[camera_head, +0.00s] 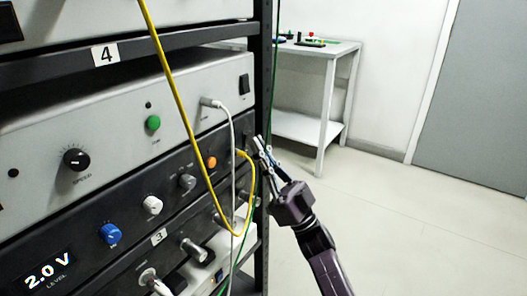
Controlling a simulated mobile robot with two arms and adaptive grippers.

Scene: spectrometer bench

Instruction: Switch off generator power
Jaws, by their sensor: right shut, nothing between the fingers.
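The dark-fronted unit that looks like the generator (130,212) sits in the rack below a light grey unit. Its lit display (48,277) reads 2.0 V, with LEVEL under it. Its front carries a blue knob (111,234), a white knob (152,205), a grey knob (187,182) and an orange button or lamp (211,162). My right gripper (261,144) is shut and empty, at the right end of this front beside the rack post. I cannot tell whether it touches the panel. Any switch there is hidden or too small to make out. My left gripper is not in view.
A yellow cable (175,80) and a white cable (232,165) hang across the fronts near my gripper. The light grey unit has a black rocker switch (244,84) and a green button (153,123). A white table (325,52) stands behind; the floor at right is clear.

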